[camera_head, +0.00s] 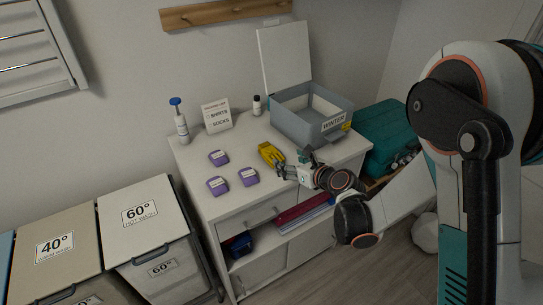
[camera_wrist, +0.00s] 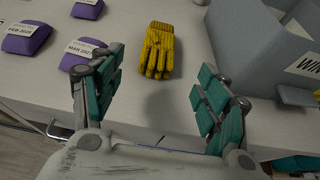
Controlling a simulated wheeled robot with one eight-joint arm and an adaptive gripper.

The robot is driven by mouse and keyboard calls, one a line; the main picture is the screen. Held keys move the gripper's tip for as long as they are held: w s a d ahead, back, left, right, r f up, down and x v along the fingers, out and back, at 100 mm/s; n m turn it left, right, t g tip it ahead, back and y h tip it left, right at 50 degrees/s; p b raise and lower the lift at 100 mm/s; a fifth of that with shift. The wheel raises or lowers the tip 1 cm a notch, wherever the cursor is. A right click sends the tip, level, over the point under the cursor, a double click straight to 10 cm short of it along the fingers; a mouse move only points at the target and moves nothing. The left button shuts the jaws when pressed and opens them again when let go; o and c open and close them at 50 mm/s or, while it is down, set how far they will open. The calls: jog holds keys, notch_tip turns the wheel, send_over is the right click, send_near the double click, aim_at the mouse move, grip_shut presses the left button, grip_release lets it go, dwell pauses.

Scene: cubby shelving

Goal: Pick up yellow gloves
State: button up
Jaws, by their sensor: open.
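The yellow gloves (camera_head: 270,154) lie flat on the white cabinet top, left of the grey box. In the wrist view the gloves (camera_wrist: 157,50) lie ahead of my gripper, between the lines of its two fingers, with the finger ends of the gloves toward me. My gripper (camera_head: 293,170) is at the front edge of the cabinet top, just to the right and front of the gloves. In the wrist view my gripper (camera_wrist: 158,90) has its teal-padded fingers spread wide with nothing between them. The gloves are apart from both fingers.
Several purple labelled packs (camera_head: 218,158) lie left of the gloves. The grey WINTER box (camera_head: 296,110) with its raised lid stands at right, its corner near my right finger.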

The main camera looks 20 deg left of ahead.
aim_at(274, 154)
jog(key=b+x, duration=0.1)
jog(key=x, duration=0.6)
jog(key=shift+w+a, duration=0.1)
jog(key=shift+a, duration=0.05)
jog(key=b+x, duration=0.2)
jog(key=x, duration=0.3)
jog(key=shift+a+b, duration=0.15)
jog(key=shift+b, duration=0.2)
jog(key=shift+r, duration=0.1)
jog(key=c, duration=1.2)
